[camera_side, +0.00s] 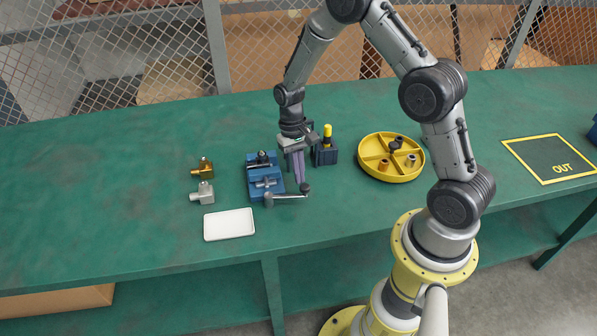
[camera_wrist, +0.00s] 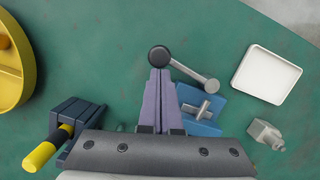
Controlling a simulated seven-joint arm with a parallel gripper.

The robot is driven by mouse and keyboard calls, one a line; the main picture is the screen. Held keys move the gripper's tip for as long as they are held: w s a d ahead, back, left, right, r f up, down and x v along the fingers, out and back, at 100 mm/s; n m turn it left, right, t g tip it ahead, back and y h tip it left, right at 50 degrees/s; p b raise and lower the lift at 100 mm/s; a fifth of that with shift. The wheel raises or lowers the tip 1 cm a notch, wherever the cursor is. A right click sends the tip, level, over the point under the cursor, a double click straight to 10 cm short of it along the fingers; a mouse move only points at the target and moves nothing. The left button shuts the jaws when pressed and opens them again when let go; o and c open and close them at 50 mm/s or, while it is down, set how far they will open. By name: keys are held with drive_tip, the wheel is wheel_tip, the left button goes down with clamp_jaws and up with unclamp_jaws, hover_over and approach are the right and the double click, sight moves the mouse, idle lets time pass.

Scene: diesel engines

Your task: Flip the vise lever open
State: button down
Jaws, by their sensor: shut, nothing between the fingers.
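The blue vise (camera_side: 262,178) stands on the green bench. Its grey lever (camera_side: 287,196) extends from the vise's front to the right and ends in a dark round knob (camera_side: 305,188). In the wrist view the lever (camera_wrist: 190,72) runs from the knob (camera_wrist: 159,56) down and right to another rounded end near the vise (camera_wrist: 204,120). My gripper (camera_side: 299,181) is just right of the vise, pointing down, with its purple fingers together and empty. In the wrist view the fingertips (camera_wrist: 159,70) are beside the knob; I cannot tell whether they touch it.
A dark block with a yellow-handled tool (camera_side: 327,145) stands close behind my gripper. A yellow divided tray (camera_side: 378,175) with small parts is to the right. Brass (camera_side: 203,168) and grey fittings (camera_side: 203,193) and a white tray (camera_side: 229,224) lie left. The bench farther left is clear.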

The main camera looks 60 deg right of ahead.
drive_tip(key=shift+s+a+m, duration=0.2)
drive_tip(key=shift+s+m, duration=0.1)
drive_tip(key=shift+m, duration=0.1)
drive_tip(key=shift+s+a+m+y, duration=0.4)
drive_tip(key=shift+s+a+m, duration=0.25)
drive_tip(key=shift+m, duration=0.35)
drive_tip(key=shift+s+a+m+t, duration=0.15)
drive_tip(key=shift+s+a+m, duration=0.2)
drive_tip(key=shift+m, duration=0.25)
drive_tip(key=shift+s+a+m+t, duration=0.2)
drive_tip(key=shift+a+m, duration=0.25)
drive_tip(key=shift+m, duration=0.15)
drive_tip(key=a+m, duration=0.2)
drive_tip(key=shift+s+m+t+y, duration=0.25)
drive_tip(key=shift+s+m+y, duration=0.05)
drive_tip(key=shift+a+m, duration=0.3)
drive_tip(key=shift+m, duration=0.3)
drive_tip(key=shift+w, duration=0.1)
